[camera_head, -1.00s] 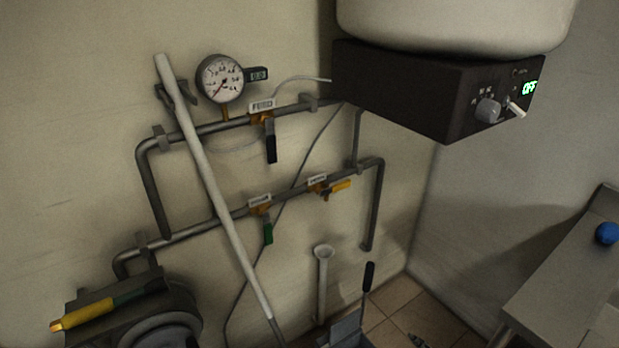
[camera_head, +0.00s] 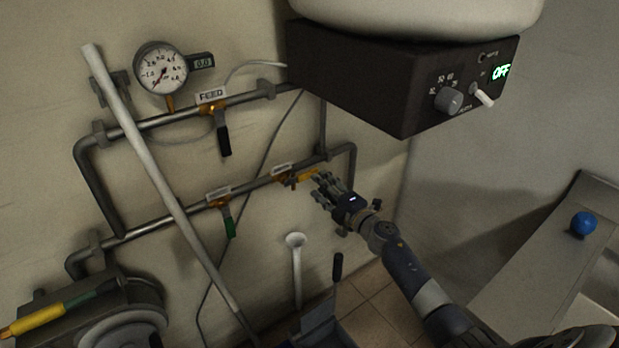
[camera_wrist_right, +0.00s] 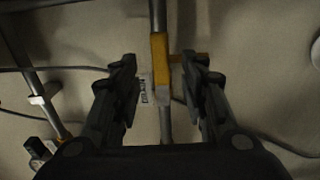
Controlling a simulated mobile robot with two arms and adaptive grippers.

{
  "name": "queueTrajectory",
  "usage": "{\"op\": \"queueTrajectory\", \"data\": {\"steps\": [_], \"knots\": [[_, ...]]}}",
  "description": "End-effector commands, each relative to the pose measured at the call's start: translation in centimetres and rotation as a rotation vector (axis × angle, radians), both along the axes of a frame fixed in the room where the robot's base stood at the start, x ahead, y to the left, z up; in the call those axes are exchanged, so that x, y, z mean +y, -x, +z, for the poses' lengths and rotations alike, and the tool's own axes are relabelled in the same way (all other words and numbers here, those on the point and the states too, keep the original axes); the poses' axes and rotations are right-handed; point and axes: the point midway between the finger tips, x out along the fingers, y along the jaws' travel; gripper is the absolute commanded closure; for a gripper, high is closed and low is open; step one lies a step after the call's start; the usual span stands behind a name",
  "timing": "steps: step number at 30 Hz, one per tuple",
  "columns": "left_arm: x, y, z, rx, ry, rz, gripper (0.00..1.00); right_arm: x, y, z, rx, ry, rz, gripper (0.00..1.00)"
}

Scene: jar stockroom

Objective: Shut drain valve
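A valve with a yellow lever (camera_head: 307,175) sits at the right on the lower pipe (camera_head: 165,220), its lever lying along the pipe. Its small tag (camera_head: 281,169) is too small to read. My right gripper (camera_head: 322,185) is at this lever. In the right wrist view the gripper (camera_wrist_right: 160,75) is open, with the yellow lever (camera_wrist_right: 159,50) between its fingers and a gap on each side. A second valve on the same pipe has a green lever (camera_head: 229,221) hanging down; its tag (camera_head: 217,193) is also unreadable. My left gripper is out of view.
The FEED valve's black lever (camera_head: 224,141) hangs from the upper pipe, below a round gauge (camera_head: 161,68). A dark control box (camera_head: 360,85) showing OFF overhangs from above. A pale pole (camera_head: 150,170) leans across the pipes. A white funnel pipe (camera_head: 296,270) stands below.

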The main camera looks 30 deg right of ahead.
Motion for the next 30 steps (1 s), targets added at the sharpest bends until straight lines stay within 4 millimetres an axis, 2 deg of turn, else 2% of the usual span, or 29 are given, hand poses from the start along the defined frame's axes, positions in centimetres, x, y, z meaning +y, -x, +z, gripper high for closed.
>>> {"op": "queueTrajectory", "data": {"steps": [3, 9, 15, 23, 24, 29, 30], "knots": [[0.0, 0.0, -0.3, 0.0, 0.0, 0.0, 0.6, 0.3, -2.1, 0.0, -0.001, -0.002, -0.001, 0.6], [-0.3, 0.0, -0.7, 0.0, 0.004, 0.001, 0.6, 0.7, -4.5, -0.1, 0.0, -0.001, 0.0, 0.6], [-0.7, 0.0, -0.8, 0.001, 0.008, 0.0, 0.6, 0.8, -5.5, -0.1, 0.001, 0.0, 0.0, 0.6], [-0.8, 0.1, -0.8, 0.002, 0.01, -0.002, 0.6, 0.8, -5.6, -0.1, 0.001, 0.0, 0.001, 0.6], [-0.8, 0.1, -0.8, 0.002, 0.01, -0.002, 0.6, 0.8, -5.6, -0.1, 0.001, 0.0, 0.001, 0.65], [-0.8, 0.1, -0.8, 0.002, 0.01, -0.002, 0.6, 0.8, -5.5, -0.1, 0.001, 0.0, 0.001, 1.0], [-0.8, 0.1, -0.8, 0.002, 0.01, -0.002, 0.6, 0.8, -5.5, -0.1, 0.001, 0.0, 0.001, 1.0]]}}
